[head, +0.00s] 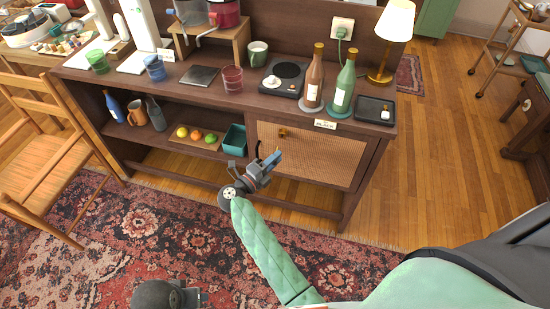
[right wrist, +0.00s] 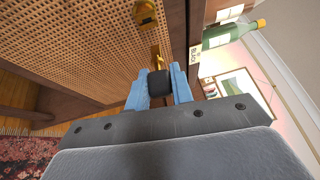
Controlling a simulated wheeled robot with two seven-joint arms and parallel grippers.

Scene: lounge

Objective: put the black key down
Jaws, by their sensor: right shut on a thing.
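My right gripper (head: 268,160) is in front of the cabinet's woven door, low on its left side in the head view. In the right wrist view its blue fingers (right wrist: 158,88) are shut on the black head of the key (right wrist: 159,84). A brass part (right wrist: 157,55) shows just beyond the black head, close to the door's edge. I cannot tell whether the key's tip is inside a lock. The woven door (right wrist: 75,55) is shut and has a brass knob (right wrist: 145,12). My left gripper's fingers do not show.
The dark cabinet top (head: 215,100) holds a black tray (head: 375,110), two bottles (head: 314,80), a lamp (head: 394,25), a hot plate and cups. A small label (head: 325,124) sits on its front edge. Open shelves hold fruit and a teal bin (head: 235,140). A wooden chair (head: 45,165) stands left.

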